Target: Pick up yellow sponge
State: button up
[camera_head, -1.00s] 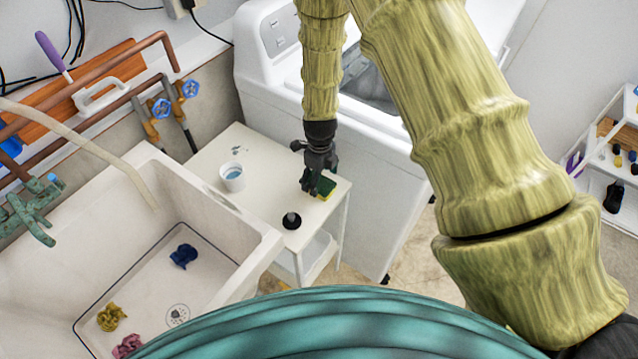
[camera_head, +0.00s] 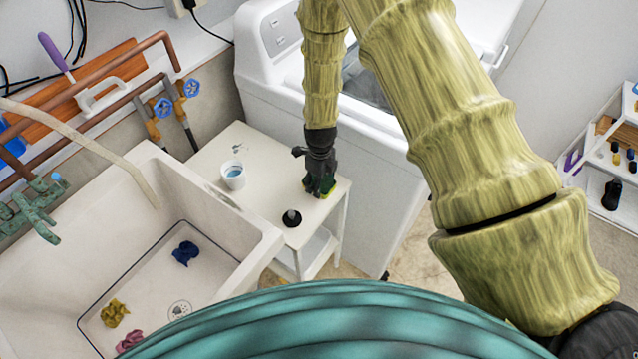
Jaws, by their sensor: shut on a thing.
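The yellow sponge (camera_head: 327,193) has a dark green side and lies on the white side table (camera_head: 262,165), near its right end. My gripper (camera_head: 319,190) points down over it and is shut on it. The fingers cover most of the sponge, so only small bits of yellow and green show at the fingertips. I cannot tell whether the sponge touches the tabletop or is slightly above it.
A white cup (camera_head: 232,175) and a small black object (camera_head: 291,217) stand on the table. A sink (camera_head: 255,262) with crumpled cloths is at the left. A white washing machine (camera_head: 262,95) stands behind, and a shelf (camera_head: 620,170) is at the far right.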

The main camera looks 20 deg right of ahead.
jog(key=shift+r, duration=0.15)
jog(key=shift+c, duration=0.2)
jog(key=shift+r+b, duration=0.7)
jog(key=shift+r, duration=0.25)
jog(key=s+r+b, duration=0.1)
jog(key=s+b, duration=0.1)
jog(key=s, duration=0.6)
jog(key=s+d+r+b, duration=0.1)
jog(key=s+r+b, duration=0.1)
jog(key=s, duration=0.6)
jog(key=shift+d+b, duration=0.15)
jog(key=shift+b, duration=0.45)
jog(key=shift+o, duration=0.3)
jog(key=shift+f, duration=0.1)
jog(key=shift+c, duration=1.3)
jog(key=shift+w, duration=0.1)
